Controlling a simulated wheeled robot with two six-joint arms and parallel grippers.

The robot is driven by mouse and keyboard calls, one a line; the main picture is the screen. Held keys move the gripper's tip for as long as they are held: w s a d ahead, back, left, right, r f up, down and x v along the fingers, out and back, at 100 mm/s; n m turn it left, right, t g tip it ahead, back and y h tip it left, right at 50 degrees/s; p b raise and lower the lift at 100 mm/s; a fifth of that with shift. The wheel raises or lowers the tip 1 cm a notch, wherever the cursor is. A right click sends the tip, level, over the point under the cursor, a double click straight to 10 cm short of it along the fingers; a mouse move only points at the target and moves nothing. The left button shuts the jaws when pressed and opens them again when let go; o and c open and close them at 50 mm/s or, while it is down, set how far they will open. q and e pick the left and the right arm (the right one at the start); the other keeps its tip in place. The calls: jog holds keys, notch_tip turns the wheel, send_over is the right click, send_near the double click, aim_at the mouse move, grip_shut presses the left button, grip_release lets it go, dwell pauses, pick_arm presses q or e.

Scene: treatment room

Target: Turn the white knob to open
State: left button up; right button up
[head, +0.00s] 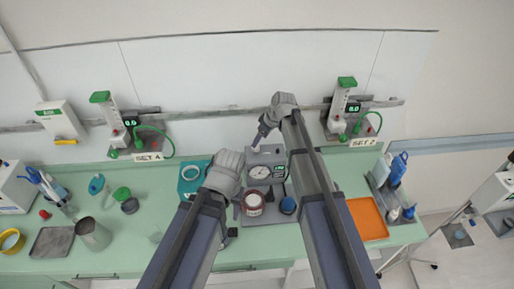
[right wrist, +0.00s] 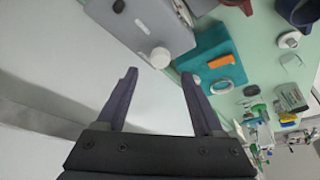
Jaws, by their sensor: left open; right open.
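The white knob (right wrist: 160,57) sticks out from a grey device (right wrist: 150,22) in the right wrist view. In the head view the grey device (head: 254,158), with a round gauge and green display, stands on the counter; I cannot make out the knob there. My right gripper (right wrist: 159,76) is open and empty, its fingertips just short of the knob, which lies roughly in line with the gap between them. In the head view it (head: 259,139) points down at the device's top. My left gripper (head: 236,208) is open, beside the device's left, partly hidden by its own wrist.
A jar with a red rim (head: 253,203) and a blue-topped cup (head: 288,205) stand before the gauge. A teal box (head: 188,184) is left of the device, an orange tray (head: 368,219) right. Flowmeters hang on the wall rail (head: 200,116).

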aim_at(256, 150)
jog(key=b+x, duration=0.4)
jog(key=x, duration=0.1)
jog(key=shift+w+a+f, duration=0.1)
jog(key=shift+f, duration=0.25)
jog(key=shift+r, duration=0.1)
grip_shut()
